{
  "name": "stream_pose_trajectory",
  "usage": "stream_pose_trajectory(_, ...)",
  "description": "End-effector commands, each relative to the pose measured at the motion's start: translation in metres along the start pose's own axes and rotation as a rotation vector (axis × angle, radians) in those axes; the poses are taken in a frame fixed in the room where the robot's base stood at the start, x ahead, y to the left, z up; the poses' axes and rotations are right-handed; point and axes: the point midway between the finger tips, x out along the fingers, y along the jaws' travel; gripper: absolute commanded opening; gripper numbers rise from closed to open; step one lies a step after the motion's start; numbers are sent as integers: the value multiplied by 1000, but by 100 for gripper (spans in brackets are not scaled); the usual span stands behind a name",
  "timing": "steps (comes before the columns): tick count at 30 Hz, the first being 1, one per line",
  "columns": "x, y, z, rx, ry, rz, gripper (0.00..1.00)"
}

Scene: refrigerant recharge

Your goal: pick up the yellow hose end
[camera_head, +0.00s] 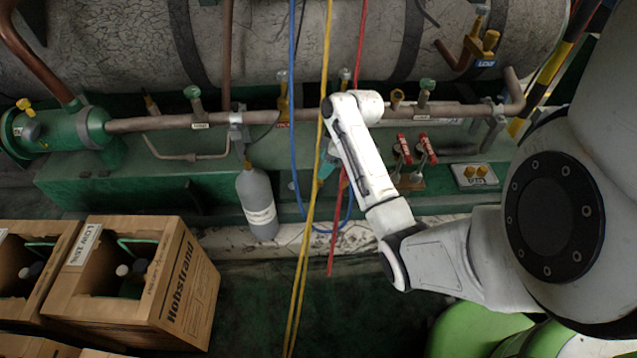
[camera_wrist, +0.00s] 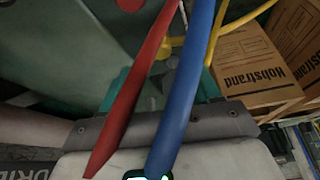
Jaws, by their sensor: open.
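The yellow hose (camera_head: 313,190) hangs down past the pipe beside my arm in the head view, with two yellow strands side by side lower down. Its end cannot be made out clearly. My gripper (camera_head: 326,167) is open, teal, and close to the yellow, blue and red hoses, partly hidden by them and my arm. In the wrist view, the yellow hose (camera_wrist: 233,27) passes behind the blue hose (camera_wrist: 182,88). The red hose (camera_wrist: 132,88) and blue hose cross in front of my gripper (camera_wrist: 160,84) and hide part of it.
A grey cylinder (camera_head: 257,202) stands left of the hoses. Cardboard crates (camera_head: 185,285) with bottles sit at lower left. Red-handled valves (camera_head: 403,149) are right of my arm. A copper pipe (camera_head: 165,123) runs behind. Dark floor (camera_head: 250,315) is open below the hoses.

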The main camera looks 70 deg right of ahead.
Motion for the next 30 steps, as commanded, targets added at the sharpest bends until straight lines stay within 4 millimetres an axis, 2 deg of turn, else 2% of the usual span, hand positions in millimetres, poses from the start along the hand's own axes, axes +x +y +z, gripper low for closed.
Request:
stream_pose_trajectory(1,9,0,1,1,0,0,62)
stream_pose_trajectory(10,28,0,3,1,0,1,62)
stream_pose_trajectory(19,67,-1,6,2,-1,1,62)
stream_pose_trajectory(26,68,-1,4,1,0,2,62)
stream_pose_trajectory(30,68,-1,4,1,0,2,51)
